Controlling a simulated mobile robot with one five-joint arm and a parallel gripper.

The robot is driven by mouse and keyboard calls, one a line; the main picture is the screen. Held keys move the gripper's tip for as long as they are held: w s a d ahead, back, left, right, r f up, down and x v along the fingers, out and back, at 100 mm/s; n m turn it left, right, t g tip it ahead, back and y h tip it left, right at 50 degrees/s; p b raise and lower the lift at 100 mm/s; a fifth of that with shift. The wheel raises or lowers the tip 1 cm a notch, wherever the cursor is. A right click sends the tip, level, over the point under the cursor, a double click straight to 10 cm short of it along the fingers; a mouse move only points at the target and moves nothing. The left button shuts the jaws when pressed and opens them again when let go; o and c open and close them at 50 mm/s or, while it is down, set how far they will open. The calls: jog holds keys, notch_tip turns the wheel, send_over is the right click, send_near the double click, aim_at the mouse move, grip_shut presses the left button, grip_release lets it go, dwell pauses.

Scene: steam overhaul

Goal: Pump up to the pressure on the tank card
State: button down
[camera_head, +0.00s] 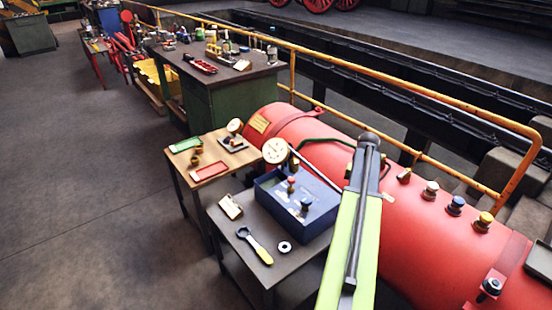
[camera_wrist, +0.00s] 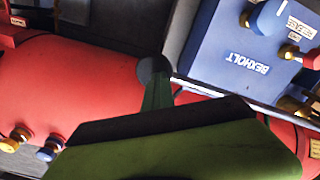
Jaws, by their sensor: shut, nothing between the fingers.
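The blue pump box (camera_head: 290,225) sits on a dark bench beside the red tank (camera_head: 400,230). It carries a red-topped knob (camera_head: 291,183), a blue knob (camera_head: 306,204) and a round white gauge (camera_head: 275,150), whose reading is too small to tell. A yellow card (camera_head: 260,122) is on the tank's far end, its writing unreadable. In the wrist view the box (camera_wrist: 225,60) reads BEXHOLT upside down, with a blue knob (camera_wrist: 270,17) on top. My gripper (camera_wrist: 156,72) is shut and empty, above the tank and beside the box. My green arm hides part of the tank.
A yellow-handled wrench (camera_head: 256,246), a metal ring (camera_head: 284,247) and a tag (camera_head: 230,206) lie on the bench. A wooden-topped table (camera_head: 232,160) holds green and red trays. Several coloured caps line the tank. A yellow rail (camera_head: 420,92) runs behind; floor at left is clear.

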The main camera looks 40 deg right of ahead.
notch_tip(320, 180, up, 16)
jog(key=p, duration=1.6)
dwell(2.0)
notch_tip(320, 180, down, 16)
jog(key=b, duration=1.6)
jog(key=shift+w, duration=0.1)
notch_tip(320, 180, up, 16)
jog(key=p, duration=1.6)
